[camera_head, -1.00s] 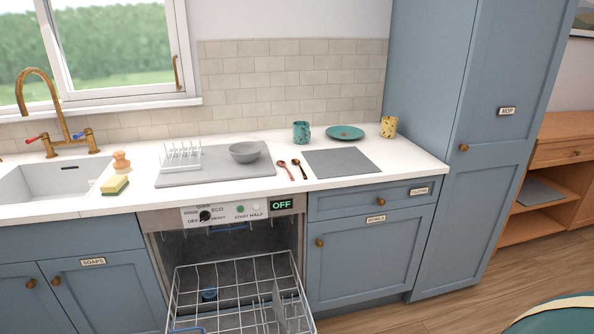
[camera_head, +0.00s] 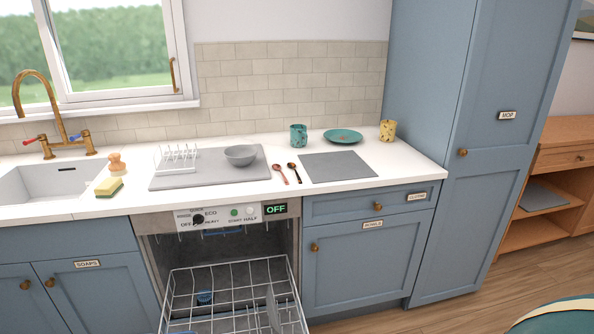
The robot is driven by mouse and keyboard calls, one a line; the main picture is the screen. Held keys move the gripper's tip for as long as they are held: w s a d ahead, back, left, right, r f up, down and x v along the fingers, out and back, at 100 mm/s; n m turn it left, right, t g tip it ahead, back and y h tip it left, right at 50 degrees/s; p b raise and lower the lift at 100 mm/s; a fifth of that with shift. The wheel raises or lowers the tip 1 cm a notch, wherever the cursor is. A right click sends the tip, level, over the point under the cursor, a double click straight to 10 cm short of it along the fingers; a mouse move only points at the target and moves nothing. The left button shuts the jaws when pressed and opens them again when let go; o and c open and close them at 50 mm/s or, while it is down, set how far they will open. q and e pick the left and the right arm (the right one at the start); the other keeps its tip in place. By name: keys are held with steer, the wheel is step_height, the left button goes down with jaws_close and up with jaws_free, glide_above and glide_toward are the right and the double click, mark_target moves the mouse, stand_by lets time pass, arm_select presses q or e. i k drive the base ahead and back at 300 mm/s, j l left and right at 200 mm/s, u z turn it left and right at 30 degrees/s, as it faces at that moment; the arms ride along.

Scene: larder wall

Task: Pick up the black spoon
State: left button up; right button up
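Two spoons lie side by side on the white counter, just right of the grey drying mat. The right one, with a dark handle, looks like the black spoon (camera_head: 295,171). The left one is a reddish spoon (camera_head: 280,174). They lie close together, with a narrow gap between them. Neither of my grippers shows in the head view.
A grey mat (camera_head: 335,167) lies right of the spoons. A teal mug (camera_head: 298,134), teal plate (camera_head: 343,136) and yellow mug (camera_head: 387,130) stand behind. A grey bowl (camera_head: 240,155) sits left. Below, the dishwasher is open with its rack (camera_head: 235,290) pulled out.

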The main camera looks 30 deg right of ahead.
mark_target(291, 165)
steer(key=l+u, duration=0.2)
steer(key=l, duration=0.3)
steer(key=k+l+u, duration=0.15)
steer(key=l, duration=0.4)
steer(key=l+u, duration=0.3)
steer(key=l, duration=0.2)
steer(key=k+l+u, duration=0.3)
steer(key=l, duration=0.2)
steer(key=l+u, duration=0.35)
steer(key=l, duration=0.2)
steer(key=l+u, duration=0.3)
steer(key=l, duration=0.2)
steer(key=k, duration=0.05)
